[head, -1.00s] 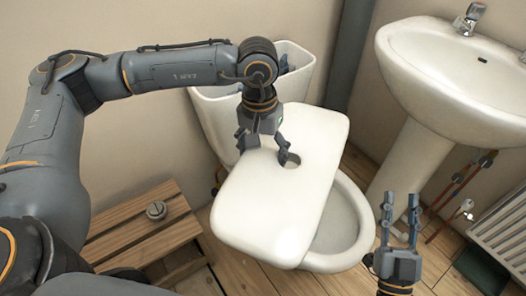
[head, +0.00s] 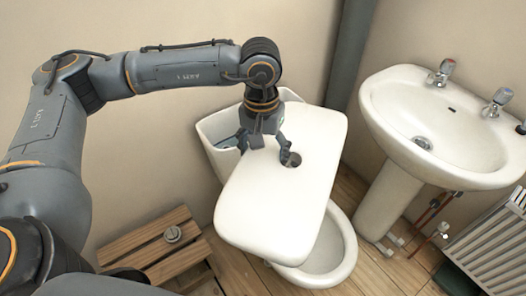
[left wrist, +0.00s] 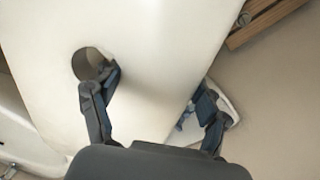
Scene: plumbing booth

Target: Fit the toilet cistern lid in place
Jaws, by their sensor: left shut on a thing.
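My left gripper (head: 264,147) is shut on that edge, one finger at the hole and the other outside the edge. The lid is held up in the air, over the toilet bowl (head: 343,262) and partly in front of the cistern. The white cistern (head: 205,131) is open at the top against the wall; the lid and gripper hide much of it. In the left wrist view the lid (left wrist: 150,50) fills the middle. My right gripper is out of view.
A wooden slatted stool (head: 150,255) at lower left carries a small round metal part (head: 172,234). A white basin (head: 455,130) on a pedestal stands to the right. A radiator (head: 500,240) is at the right edge, and a grey pipe (head: 352,60) runs up the wall.

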